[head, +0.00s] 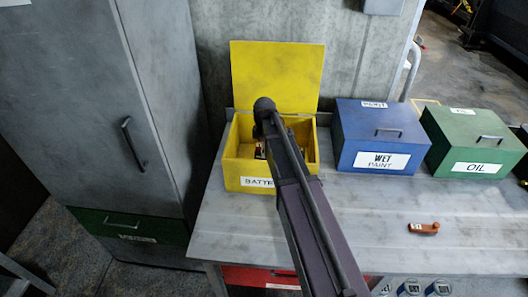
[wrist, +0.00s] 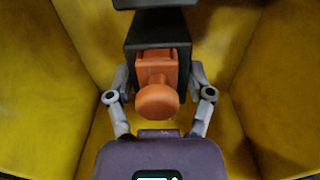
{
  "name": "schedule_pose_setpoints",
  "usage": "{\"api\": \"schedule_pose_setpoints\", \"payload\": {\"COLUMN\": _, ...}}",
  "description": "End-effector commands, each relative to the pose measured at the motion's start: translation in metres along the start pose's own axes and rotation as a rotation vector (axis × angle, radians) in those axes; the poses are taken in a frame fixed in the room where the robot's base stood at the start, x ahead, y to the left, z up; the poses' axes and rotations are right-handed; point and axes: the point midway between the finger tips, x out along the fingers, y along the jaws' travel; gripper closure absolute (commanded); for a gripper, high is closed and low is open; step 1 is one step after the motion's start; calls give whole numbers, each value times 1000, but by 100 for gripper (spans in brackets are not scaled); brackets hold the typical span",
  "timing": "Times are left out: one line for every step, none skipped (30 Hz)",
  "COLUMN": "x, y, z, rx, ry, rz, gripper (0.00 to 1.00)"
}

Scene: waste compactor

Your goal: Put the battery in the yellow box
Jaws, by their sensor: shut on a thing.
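The yellow box (head: 241,170) stands on the workbench with its lid (head: 277,75) raised. Its front label is partly covered by my arm and reads "BATTE…". In the wrist view its yellow walls (wrist: 60,90) surround my gripper (wrist: 160,76). The gripper is shut on the battery, a black block with an orange part (wrist: 156,100) and a round orange knob facing the camera. The battery is inside the box's walls; I cannot tell whether it touches the floor. In the head view my arm hides most of the gripper and the battery.
A closed blue box (head: 352,155) marked "WET PAINT" and a closed green box (head: 440,160) marked "OIL" stand to the right. A small orange object (head: 424,228) lies on the bench (head: 375,205). A grey cabinet (head: 95,110) stands left. The bench front is mostly clear.

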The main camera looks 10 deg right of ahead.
Motion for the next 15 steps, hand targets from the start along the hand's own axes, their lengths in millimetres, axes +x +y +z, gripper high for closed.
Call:
{"api": "schedule_pose_setpoints", "payload": {"x": 0, "y": 0, "z": 0, "rx": 0, "ry": 0, "rz": 0, "gripper": 93}}
{"api": "schedule_pose_setpoints", "payload": {"x": -1, "y": 0, "z": 0, "rx": 0, "ry": 0, "rz": 0, "gripper": 93}}
{"api": "schedule_pose_setpoints", "payload": {"x": -1, "y": 0, "z": 0, "rx": 0, "ry": 0, "rz": 0, "gripper": 93}}
{"api": "schedule_pose_setpoints", "payload": {"x": -1, "y": 0, "z": 0, "rx": 0, "ry": 0, "rz": 0, "gripper": 93}}
{"api": "schedule_pose_setpoints", "payload": {"x": -1, "y": 0, "z": 0, "rx": 0, "ry": 0, "rz": 0, "gripper": 93}}
{"api": "schedule_pose_setpoints", "payload": {"x": -1, "y": 0, "z": 0, "rx": 0, "ry": 0, "rz": 0, "gripper": 93}}
{"api": "schedule_pose_setpoints", "payload": {"x": -1, "y": 0, "z": 0, "rx": 0, "ry": 0, "rz": 0, "gripper": 93}}
{"api": "schedule_pose_setpoints", "payload": {"x": 0, "y": 0, "z": 0, "rx": 0, "ry": 0, "rz": 0, "gripper": 93}}
{"api": "schedule_pose_setpoints", "payload": {"x": 1, "y": 0, "z": 0, "rx": -1, "ry": 0, "rz": 0, "gripper": 93}}
{"api": "schedule_pose_setpoints", "payload": {"x": 1, "y": 0, "z": 0, "rx": -1, "ry": 0, "rz": 0, "gripper": 93}}
{"api": "schedule_pose_setpoints", "payload": {"x": 2, "y": 0, "z": 0, "rx": -1, "ry": 0, "rz": 0, "gripper": 93}}
{"api": "schedule_pose_setpoints", "payload": {"x": 3, "y": 0, "z": 0, "rx": -1, "ry": 0, "rz": 0, "gripper": 93}}
{"api": "schedule_pose_setpoints", "payload": {"x": 2, "y": 0, "z": 0, "rx": -1, "ry": 0, "rz": 0, "gripper": 26}}
{"api": "schedule_pose_setpoints", "payload": {"x": 2, "y": 0, "z": 0, "rx": -1, "ry": 0, "rz": 0, "gripper": 17}}
{"api": "schedule_pose_setpoints", "payload": {"x": 2, "y": 0, "z": -1, "rx": -1, "ry": 0, "rz": 0, "gripper": 5}}
